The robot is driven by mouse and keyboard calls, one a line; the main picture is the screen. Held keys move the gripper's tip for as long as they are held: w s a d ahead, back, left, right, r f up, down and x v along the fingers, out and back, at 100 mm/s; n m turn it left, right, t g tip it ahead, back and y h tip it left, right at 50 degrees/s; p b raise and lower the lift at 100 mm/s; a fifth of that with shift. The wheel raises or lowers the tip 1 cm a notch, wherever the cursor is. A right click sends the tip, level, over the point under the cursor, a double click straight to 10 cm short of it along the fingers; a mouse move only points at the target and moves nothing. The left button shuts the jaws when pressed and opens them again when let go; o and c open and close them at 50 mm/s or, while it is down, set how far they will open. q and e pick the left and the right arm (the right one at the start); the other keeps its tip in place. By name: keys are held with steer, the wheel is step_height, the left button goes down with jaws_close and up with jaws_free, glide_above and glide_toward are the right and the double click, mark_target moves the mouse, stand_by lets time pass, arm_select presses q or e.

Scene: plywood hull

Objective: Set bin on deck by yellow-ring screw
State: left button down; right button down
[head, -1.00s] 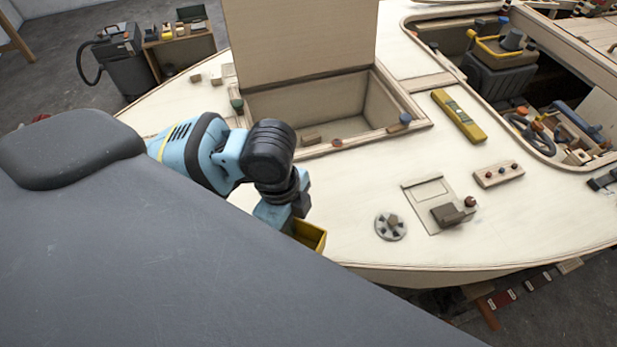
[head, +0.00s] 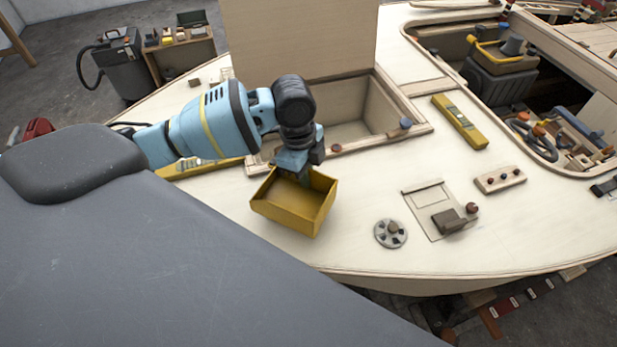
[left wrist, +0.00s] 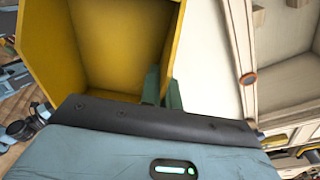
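The yellow open-topped bin (head: 290,205) hangs from my left gripper (head: 293,170) above the pale plywood deck (head: 350,225). In the left wrist view the bin (left wrist: 110,45) fills the upper left, and the green fingers (left wrist: 160,88) are shut on its wall. The bin looks empty and is held tilted in the head view. A screw with a reddish head (head: 336,148) sits on the near rim of the hatch, and a blue-topped one (head: 405,122) sits at its right corner. I cannot make out a yellow ring on either. My right gripper is not in view.
The open hatch (head: 360,115) with its raised lid (head: 300,40) lies behind the bin. A yellow level (head: 459,121), a switch strip (head: 500,179), a plate with a brown block (head: 440,209) and a round fitting (head: 390,233) occupy the right deck. Bare deck lies between bin and fitting.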

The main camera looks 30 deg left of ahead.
arm_select(q)
steer(key=shift+w+a, duration=0.15)
steer(key=shift+w, duration=0.25)
steer(key=shift+w, duration=0.1)
steer(key=shift+w+a, duration=0.1)
steer(key=shift+w, duration=0.25)
steer(key=shift+f, duration=1.8)
steer(key=shift+f, duration=0.1)
steer(key=c, duration=1.6)
jaws_free()
steer(key=shift+c, duration=0.2)
